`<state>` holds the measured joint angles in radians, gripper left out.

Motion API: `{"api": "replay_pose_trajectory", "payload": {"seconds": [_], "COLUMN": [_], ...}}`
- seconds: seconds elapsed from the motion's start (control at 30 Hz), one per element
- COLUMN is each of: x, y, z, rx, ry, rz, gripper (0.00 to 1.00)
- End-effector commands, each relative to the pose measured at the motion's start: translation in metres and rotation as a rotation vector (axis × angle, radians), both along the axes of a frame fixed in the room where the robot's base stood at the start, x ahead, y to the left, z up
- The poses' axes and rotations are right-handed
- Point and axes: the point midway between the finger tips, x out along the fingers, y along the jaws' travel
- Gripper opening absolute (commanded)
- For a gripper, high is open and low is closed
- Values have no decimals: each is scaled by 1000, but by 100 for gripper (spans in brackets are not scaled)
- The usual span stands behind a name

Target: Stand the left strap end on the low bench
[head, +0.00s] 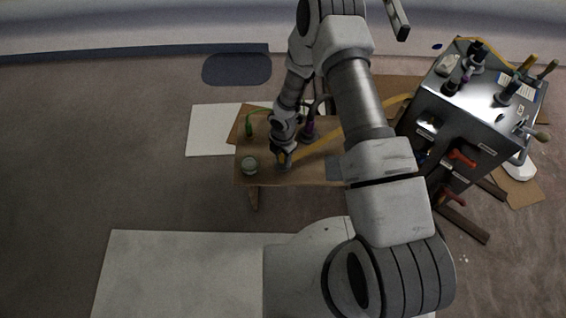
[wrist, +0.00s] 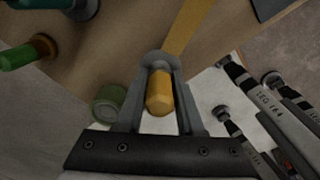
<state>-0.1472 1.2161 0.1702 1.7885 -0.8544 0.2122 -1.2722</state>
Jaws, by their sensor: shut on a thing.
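My gripper (head: 284,162) is over the front part of the low wooden bench (head: 265,178). In the wrist view my gripper (wrist: 160,85) is shut on the yellow strap end (wrist: 159,95), with a finger on each side. A grey round piece (wrist: 160,60) shows at the far side of the strap end. The yellow strap (head: 345,130) runs from the gripper across the bench towards the metal cabinet; it also shows in the wrist view (wrist: 190,25). I cannot tell whether the strap end touches the bench top.
A round greenish tin (head: 249,166) stands left of my gripper on the bench. A green-handled tool (head: 249,126) and a dark purple tool (head: 309,130) are further back. The metal cabinet (head: 455,125), with several tools on top, stands at the right.

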Motion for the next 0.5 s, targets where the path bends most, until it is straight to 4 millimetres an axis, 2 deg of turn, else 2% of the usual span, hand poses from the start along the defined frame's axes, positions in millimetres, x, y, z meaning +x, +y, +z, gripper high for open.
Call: {"api": "replay_pose_trajectory", "payload": {"seconds": [0.03,0.13,0.5], "x": [-1,-1,0], "y": [0,0,0], "z": [-13,-27,-32], "rx": [-1,-1,0], "ry": [3,2,1], "rz": [0,1,0], "gripper": [0,0,0]}}
